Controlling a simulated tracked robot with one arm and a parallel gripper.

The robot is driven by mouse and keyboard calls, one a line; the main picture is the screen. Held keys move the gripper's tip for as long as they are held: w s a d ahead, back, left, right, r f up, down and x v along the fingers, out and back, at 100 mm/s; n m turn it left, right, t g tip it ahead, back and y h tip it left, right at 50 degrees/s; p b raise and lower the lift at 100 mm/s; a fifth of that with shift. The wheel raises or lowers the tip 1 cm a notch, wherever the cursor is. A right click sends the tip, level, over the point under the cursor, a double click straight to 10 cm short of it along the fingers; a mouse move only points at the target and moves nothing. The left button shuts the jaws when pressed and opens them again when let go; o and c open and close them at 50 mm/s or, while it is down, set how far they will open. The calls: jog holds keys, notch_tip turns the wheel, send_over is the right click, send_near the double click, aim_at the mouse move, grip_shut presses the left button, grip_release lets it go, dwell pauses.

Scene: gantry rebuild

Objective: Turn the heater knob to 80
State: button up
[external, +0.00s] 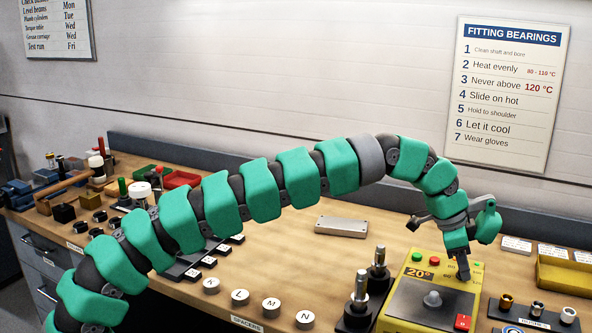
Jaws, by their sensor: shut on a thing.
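The heater is a yellow box (408,310) at the front right of the bench. Its top has a dark plate with a grey cone (432,299), and a small display (418,273) that seems to read 20°. My gripper (463,274) points down at the back right of the heater's top, and its fingertips are shut at the panel. The heater knob appears to be between the fingers. They hide it, so I cannot read its pointer or scale.
Round lettered spacers (271,305) and a grey metal block (341,226) lie on the bench. A wall poster (508,95) lists bearing-fitting steps.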

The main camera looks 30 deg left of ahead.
jog(key=o, duration=0.9)
jog(key=shift+o, duration=0.2)
jog(key=shift+r, duration=0.1)
jog(key=v, duration=1.3)
jog(key=shift+a+r, duration=0.15)
jog(key=shift+r, duration=0.05)
